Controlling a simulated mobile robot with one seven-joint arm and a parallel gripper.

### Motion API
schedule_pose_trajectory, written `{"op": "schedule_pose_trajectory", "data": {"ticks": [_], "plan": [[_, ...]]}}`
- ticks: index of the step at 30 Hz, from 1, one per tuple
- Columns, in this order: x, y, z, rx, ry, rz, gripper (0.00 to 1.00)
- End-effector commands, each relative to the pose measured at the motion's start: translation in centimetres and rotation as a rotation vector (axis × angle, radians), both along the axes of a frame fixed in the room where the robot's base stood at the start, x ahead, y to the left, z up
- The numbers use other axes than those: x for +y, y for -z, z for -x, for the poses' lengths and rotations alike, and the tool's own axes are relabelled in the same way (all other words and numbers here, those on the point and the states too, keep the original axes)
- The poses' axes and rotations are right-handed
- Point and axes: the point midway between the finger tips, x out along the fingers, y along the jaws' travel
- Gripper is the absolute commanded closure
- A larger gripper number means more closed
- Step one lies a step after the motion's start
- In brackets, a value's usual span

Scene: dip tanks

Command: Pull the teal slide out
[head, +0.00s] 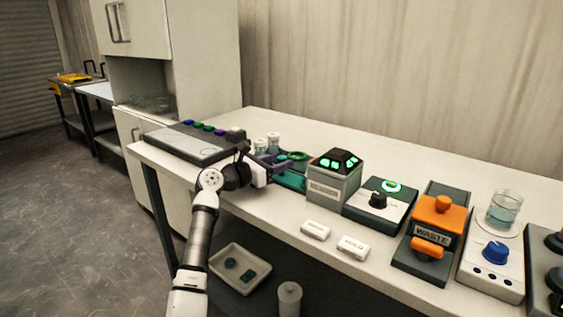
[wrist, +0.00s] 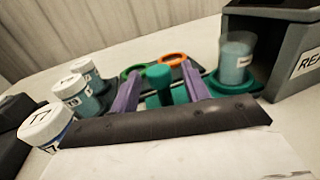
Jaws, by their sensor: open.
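In the wrist view, an upright teal handle (wrist: 158,83) stands between the two purple fingers of my gripper (wrist: 161,72). The fingers are open, one on each side of the handle, and gaps seem to show beside it. A clear cup with pale blue liquid (wrist: 237,60) stands in a teal ring holder to the right. My dark gripper body hides the lower part of the slide.
White-lidded jars (wrist: 43,124) stand to the left in the wrist view. A grey box with green lights (head: 335,176) is close on the right. A flat grey unit (head: 190,145) lies left.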

Motion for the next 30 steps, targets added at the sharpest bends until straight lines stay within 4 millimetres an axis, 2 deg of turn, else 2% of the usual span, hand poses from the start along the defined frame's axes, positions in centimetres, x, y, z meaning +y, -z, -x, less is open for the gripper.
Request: {"op": "schedule_pose_trajectory", "data": {"ticks": [9, 15, 21, 30], "plan": [[5.7, 0.2, 4.6, 0.000, -0.004, 0.000, 0.54], [8.4, 0.1, 6.8, 0.000, -0.003, 0.000, 0.54], [9.5, 0.0, 7.7, -0.001, -0.001, 0.001, 0.54], [9.6, 0.0, 7.8, -0.001, 0.000, 0.001, 0.54]]}}
